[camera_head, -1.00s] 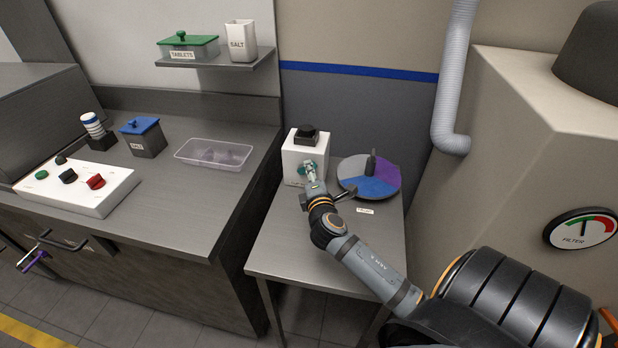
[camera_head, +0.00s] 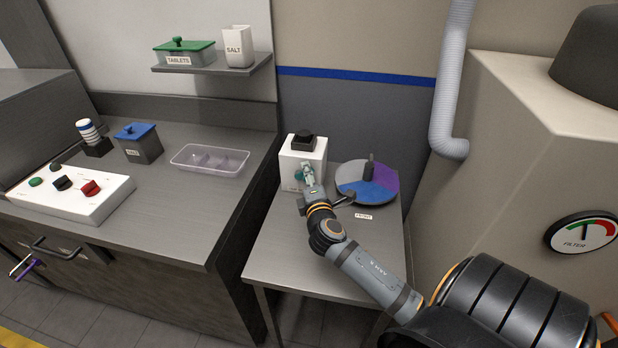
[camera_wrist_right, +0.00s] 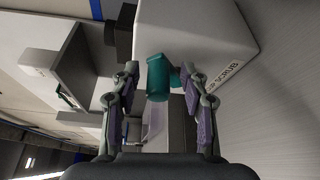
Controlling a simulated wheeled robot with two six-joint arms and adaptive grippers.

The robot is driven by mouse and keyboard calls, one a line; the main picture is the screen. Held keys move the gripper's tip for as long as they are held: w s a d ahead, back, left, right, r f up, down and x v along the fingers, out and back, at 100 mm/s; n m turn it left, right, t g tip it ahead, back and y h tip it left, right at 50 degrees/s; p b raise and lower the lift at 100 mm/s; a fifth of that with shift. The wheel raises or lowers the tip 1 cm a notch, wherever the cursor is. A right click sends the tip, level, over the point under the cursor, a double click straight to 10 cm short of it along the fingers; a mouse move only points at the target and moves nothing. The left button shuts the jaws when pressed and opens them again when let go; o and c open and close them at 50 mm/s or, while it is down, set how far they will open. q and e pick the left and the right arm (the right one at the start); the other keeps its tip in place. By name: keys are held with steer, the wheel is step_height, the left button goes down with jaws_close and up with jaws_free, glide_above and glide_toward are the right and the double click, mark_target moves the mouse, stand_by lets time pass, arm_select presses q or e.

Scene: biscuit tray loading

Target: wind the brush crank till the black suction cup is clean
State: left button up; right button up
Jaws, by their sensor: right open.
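The white scrub box (camera_head: 296,166) stands at the back of the small grey table. The black suction cup (camera_head: 303,138) sits on its top; its cleanliness cannot be told. The teal crank (camera_head: 299,174) is on the box's front, partly hidden by my right gripper (camera_head: 309,180). In the right wrist view the crank's teal grip (camera_wrist_right: 158,78) lies between the spread fingers of the right gripper (camera_wrist_right: 162,100), with gaps on both sides. The box (camera_wrist_right: 195,30) with its SCRUB label shows beyond. My left gripper (camera_head: 22,268) shows only in part at the left edge, near a drawer handle.
A disc of grey, blue and purple sectors (camera_head: 368,194) with a dark upright post stands right of the box, close to my right wrist. A clear tray (camera_head: 232,170) and a white knob panel (camera_head: 95,207) are on the left counter. The small table's front (camera_head: 290,255) is clear.

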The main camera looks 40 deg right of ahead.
steer(key=v, duration=1.2)
steer(key=shift+w, duration=0.1)
